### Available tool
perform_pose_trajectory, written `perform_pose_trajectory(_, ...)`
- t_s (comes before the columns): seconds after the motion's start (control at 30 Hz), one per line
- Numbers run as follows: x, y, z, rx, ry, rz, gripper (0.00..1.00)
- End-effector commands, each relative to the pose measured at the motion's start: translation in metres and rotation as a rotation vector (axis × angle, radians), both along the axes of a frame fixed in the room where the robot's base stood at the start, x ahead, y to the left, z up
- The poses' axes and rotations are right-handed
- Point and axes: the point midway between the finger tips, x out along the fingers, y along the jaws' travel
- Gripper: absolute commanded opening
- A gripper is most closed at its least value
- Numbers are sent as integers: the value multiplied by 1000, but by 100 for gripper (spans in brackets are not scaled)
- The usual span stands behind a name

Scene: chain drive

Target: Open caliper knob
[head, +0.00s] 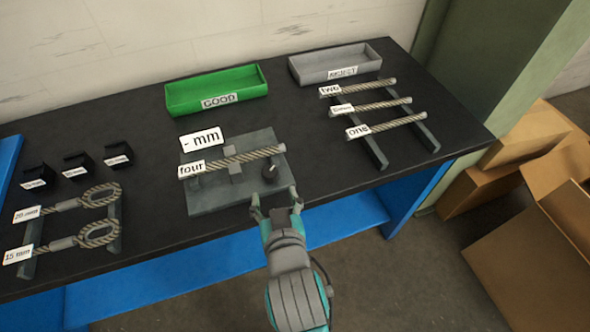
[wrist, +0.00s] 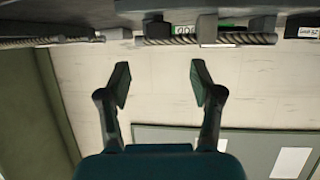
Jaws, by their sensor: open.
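The caliper is a grey plate (head: 218,198) with posts, a sliding block (head: 234,165) and a small dark round knob (head: 270,172) at its right end. A rope labelled "four" (head: 250,156) lies across its posts.
A green GOOD bin (head: 217,91) and a grey REJECT bin (head: 336,62) stand at the back. A rack with ropes (head: 378,107) is to the right. Looped ropes (head: 75,220) and black blocks (head: 78,166) are to the left. Cardboard boxes (head: 535,230) stand on the floor.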

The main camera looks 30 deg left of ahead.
Motion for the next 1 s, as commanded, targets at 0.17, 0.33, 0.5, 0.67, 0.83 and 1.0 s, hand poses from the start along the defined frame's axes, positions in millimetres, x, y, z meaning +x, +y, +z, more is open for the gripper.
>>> perform_pose_trajectory(0.17, 3, 9, -3, 1, 0, 1, 65)
perform_pose_trajectory(0.33, 21, 23, -13, 0, 0, 0, 65)
perform_pose_trajectory(0.5, 42, 42, -24, 1, 0, 2, 65)
perform_pose_trajectory(0.67, 59, 57, -33, 1, 0, 1, 65)
perform_pose_trajectory(0.83, 69, 66, -39, 1, 0, 1, 65)
perform_pose_trajectory(1.0, 73, 69, -41, 1, 0, 1, 65)
